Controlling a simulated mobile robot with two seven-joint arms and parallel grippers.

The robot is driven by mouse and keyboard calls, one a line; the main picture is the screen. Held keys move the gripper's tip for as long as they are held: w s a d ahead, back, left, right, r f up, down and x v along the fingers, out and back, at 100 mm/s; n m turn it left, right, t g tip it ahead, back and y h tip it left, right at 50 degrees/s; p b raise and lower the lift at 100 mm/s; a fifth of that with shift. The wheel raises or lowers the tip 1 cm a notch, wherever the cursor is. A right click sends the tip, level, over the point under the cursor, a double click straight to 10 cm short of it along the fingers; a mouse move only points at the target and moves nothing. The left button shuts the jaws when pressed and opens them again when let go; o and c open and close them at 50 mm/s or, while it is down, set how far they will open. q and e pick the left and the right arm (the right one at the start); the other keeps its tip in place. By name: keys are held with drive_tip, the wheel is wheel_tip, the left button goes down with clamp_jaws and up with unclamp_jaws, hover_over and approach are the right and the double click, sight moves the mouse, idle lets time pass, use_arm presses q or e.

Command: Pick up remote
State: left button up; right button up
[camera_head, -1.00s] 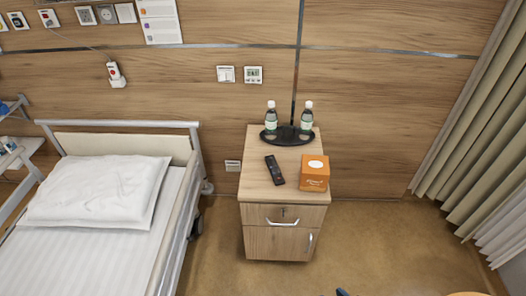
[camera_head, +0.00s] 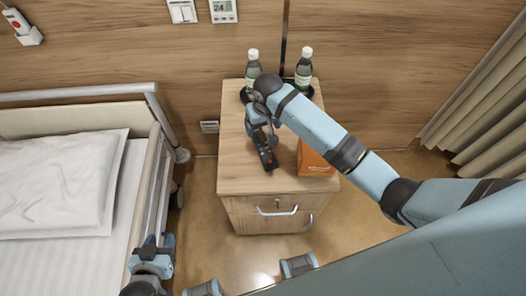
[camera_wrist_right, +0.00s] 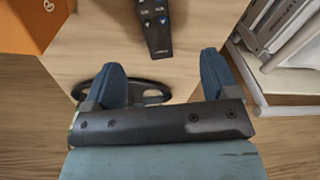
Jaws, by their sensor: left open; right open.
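The black remote (camera_head: 267,158) lies on top of the wooden bedside cabinet (camera_head: 232,178), partly covered by my right gripper in the head view. In the right wrist view one end of the remote (camera_wrist_right: 156,28) shows ahead of the fingertips, roughly between their lines, not between the fingers. My right gripper (camera_head: 262,122) is open and empty over the cabinet top, and its two blue fingers (camera_wrist_right: 163,72) stand wide apart. My left gripper (camera_head: 152,256) is open beside the bed at the lower left, far from the remote.
An orange tissue box (camera_head: 314,162) stands just right of the remote, partly behind my right arm. The bed (camera_head: 75,190) is on the left. The cabinet's left front top is clear.

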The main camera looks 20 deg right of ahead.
drive_tip(key=w+r, duration=0.1)
hover_over(263, 146)
drive_tip(key=shift+g+h, duration=0.3)
drive_tip(key=f, duration=0.3)
drive_tip(key=f+b, duration=0.1)
drive_tip(key=f, duration=0.3)
drive_tip(key=shift+w+d+f, duration=0.2)
drive_tip(key=shift+f, duration=0.1)
drive_tip(key=f, duration=0.5)
drive_tip(key=shift+s+a+f, duration=0.15)
drive_tip(key=shift+s+f, duration=0.05)
drive_tip(key=shift+f, duration=0.1)
drive_tip(key=c, duration=1)
drive_tip(key=shift+c, duration=0.3)
drive_tip(key=shift+r, duration=0.15)
